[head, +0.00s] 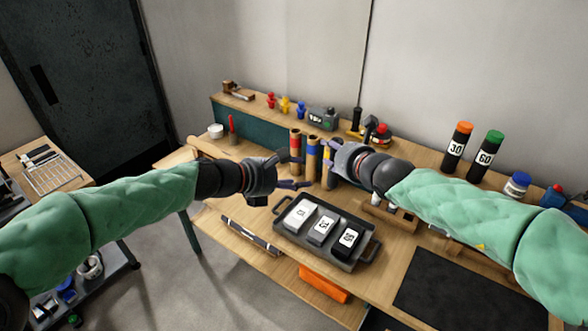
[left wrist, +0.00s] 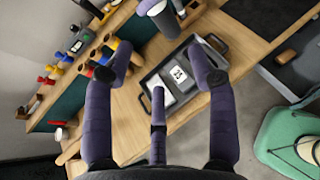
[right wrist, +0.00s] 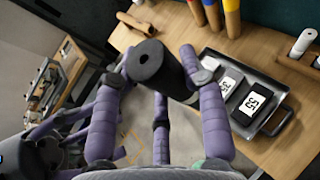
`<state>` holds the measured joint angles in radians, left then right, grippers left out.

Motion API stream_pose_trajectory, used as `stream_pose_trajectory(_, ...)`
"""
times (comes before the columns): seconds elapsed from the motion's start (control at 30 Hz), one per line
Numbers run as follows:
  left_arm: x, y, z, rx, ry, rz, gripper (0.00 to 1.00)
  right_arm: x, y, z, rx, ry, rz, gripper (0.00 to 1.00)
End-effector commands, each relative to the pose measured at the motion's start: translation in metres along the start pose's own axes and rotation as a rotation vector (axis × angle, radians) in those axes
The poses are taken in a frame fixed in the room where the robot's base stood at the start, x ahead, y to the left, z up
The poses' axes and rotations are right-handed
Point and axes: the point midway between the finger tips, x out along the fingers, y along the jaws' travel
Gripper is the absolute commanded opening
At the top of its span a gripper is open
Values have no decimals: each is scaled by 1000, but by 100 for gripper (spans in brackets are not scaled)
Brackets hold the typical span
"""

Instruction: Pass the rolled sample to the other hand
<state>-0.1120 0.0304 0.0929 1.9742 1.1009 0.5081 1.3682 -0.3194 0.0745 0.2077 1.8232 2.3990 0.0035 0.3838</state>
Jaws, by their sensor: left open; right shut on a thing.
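The rolled sample (right wrist: 150,66), a dark grey roll with a hollow end, is held between the fingers of my right gripper (right wrist: 160,78) in the right wrist view. I cannot make it out clearly in the head view, where the right gripper (head: 338,152) hides it. My left gripper (head: 290,172) is open close by, to the left of the right gripper. In the left wrist view the left gripper's (left wrist: 160,78) fingers are spread and empty, with the tray beyond them.
A dark tray (head: 284,227) with labelled white and black blocks lies below the grippers. Tubes with red (head: 295,145), blue and yellow bands stand behind. Tall dark cylinders (head: 456,148) with orange and green caps stand at right. A black mat (head: 450,290) lies at front right.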

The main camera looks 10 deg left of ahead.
Motion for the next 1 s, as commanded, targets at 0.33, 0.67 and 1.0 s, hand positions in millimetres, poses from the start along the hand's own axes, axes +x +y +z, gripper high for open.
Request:
stream_pose_trajectory(0.33, 10, -3, 19, -38, -40, -9, 57, 0, 0, 0, 0, 0, 0, 10)
stream_pose_trajectory(0.67, 65, -4, 20, -36, -38, -8, 57, 0, 0, 0, 0, -1, 0, 10)
stream_pose_trajectory(1.0, 106, -3, 23, -35, -39, -6, 57, 0, 0, 0, 0, -1, 0, 10)
